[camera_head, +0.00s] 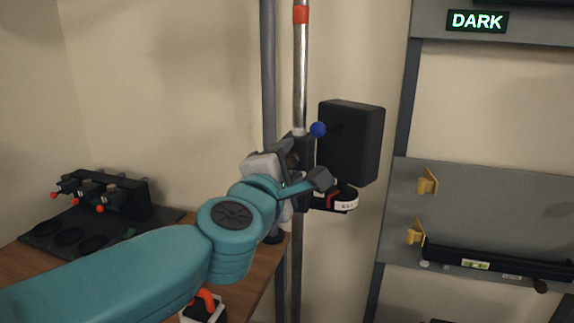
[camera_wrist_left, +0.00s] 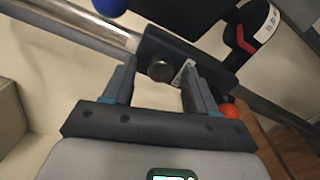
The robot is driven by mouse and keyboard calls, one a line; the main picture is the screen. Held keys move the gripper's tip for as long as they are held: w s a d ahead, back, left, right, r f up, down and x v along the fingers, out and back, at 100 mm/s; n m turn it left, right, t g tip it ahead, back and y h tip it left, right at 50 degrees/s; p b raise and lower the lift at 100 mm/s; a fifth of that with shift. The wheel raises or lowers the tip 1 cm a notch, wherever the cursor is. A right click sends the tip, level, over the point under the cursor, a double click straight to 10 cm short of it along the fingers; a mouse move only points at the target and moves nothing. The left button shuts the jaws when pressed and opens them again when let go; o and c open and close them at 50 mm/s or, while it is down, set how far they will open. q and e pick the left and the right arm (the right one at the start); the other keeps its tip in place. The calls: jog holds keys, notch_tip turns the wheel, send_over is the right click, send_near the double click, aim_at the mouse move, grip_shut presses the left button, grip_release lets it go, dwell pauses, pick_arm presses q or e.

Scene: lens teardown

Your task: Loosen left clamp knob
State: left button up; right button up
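A small dark round knob (camera_wrist_left: 160,68) sits on a black clamp block (camera_wrist_left: 182,52) in the left wrist view. The block is around a shiny metal pole (camera_wrist_left: 75,20), which also shows in the head view (camera_head: 300,80). My left gripper (camera_wrist_left: 159,80) is open, with one finger on each side of the knob. Gaps show between the fingers and the knob, and I cannot tell whether either touches. In the head view my left gripper (camera_head: 292,160) is at the pole, and my own wrist partly hides the clamp. My right gripper is in neither view.
A black box (camera_head: 350,142) and a blue ball knob (camera_head: 318,129) are close beside the clamp. A black ring with a white label (camera_head: 346,204) is below the box. A shelf rack (camera_head: 480,210) stands right; a wooden bench (camera_head: 25,262) with a dark fixture (camera_head: 122,196) is left.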

pick_arm(q)
jog(key=shift+s, duration=0.1)
jog(key=v, duration=1.6)
jog(key=shift+p, duration=0.45)
jog(key=shift+s, duration=0.1)
